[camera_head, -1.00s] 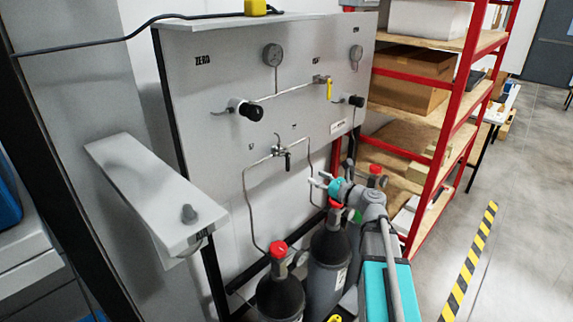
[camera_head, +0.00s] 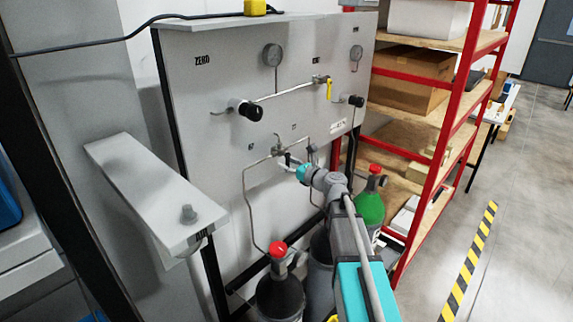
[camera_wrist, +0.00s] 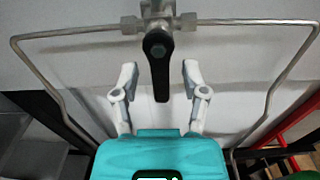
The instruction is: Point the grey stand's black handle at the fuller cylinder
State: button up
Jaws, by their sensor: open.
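The grey stand (camera_head: 215,100) is an upright panel with pipes and gauges. Its black handle (camera_wrist: 158,75) hangs straight down from a metal valve (camera_wrist: 155,22) in the wrist view. My gripper (camera_wrist: 160,80) is open, one finger on each side of the handle, with visible gaps. In the head view my gripper (camera_head: 287,162) is at the lower valve (camera_head: 279,149) and largely hides the handle. A dark cylinder with a red cap (camera_head: 280,298) stands at lower left, and a green cylinder with a red cap (camera_head: 370,208) at right. The left gauge (camera_head: 272,54) and right gauge (camera_head: 356,53) are too small to read.
Bent pipes (camera_wrist: 40,75) run down from both sides of the valve. Another dark cylinder (camera_head: 319,280) is partly behind my arm. Black knobs (camera_head: 251,110) and a yellow lever (camera_head: 329,90) stick out above. A red-framed shelf (camera_head: 445,150) stands at right.

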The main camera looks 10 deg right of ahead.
jog(key=shift+w+a, duration=0.15)
jog(key=shift+c, duration=0.3)
grip_shut()
jog(key=shift+a, duration=0.1)
dwell(0.6)
